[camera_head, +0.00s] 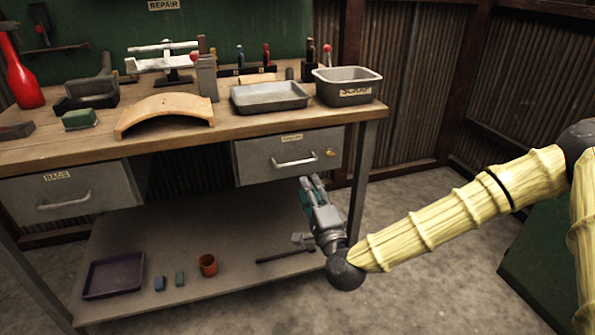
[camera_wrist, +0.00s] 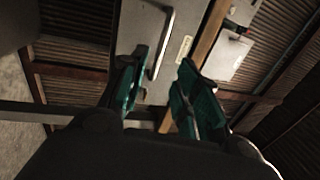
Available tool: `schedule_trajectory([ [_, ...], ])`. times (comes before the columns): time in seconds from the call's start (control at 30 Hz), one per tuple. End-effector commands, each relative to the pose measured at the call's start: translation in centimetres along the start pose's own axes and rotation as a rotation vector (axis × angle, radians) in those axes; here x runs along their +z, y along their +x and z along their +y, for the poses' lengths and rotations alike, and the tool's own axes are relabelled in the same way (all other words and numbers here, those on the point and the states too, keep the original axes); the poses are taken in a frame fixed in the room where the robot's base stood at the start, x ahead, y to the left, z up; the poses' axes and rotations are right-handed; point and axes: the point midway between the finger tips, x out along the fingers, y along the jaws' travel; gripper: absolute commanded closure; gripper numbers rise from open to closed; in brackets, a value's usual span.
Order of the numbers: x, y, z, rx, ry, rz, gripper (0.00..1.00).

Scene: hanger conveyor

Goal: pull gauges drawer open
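The right drawer (camera_head: 250,162) is grey and sits shut under the tabletop. Its small label (camera_head: 292,138) is too small to read. It has a silver bar handle (camera_head: 295,162) and a small brass-coloured spot at its right. My gripper (camera_head: 312,184) is just below the drawer's right part, fingers pointing up toward it. In the wrist view my gripper (camera_wrist: 163,88) is open and empty, its teal fingers apart. The handle (camera_wrist: 161,45) shows ahead, near the left finger, on the drawer front (camera_wrist: 134,25). I see no contact with it.
A left drawer (camera_head: 80,211) labelled RAGS is shut. The wooden tabletop (camera_head: 240,124) holds a metal tray (camera_head: 270,97), a SCRAP bin (camera_head: 347,86) and tools. The right table leg (camera_head: 361,180) stands close to my gripper. The lower shelf (camera_head: 215,230) holds a purple tray (camera_head: 113,275) and an orange cup (camera_head: 208,265).

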Motion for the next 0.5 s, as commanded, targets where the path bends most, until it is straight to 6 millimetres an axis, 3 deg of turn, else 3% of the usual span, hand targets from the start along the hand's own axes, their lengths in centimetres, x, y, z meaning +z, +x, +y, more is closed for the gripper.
schedule_trajectory([
  [0.5, 0.1, 7.3, 0.1, 0.000, -0.002, 0.000, 0.68],
])
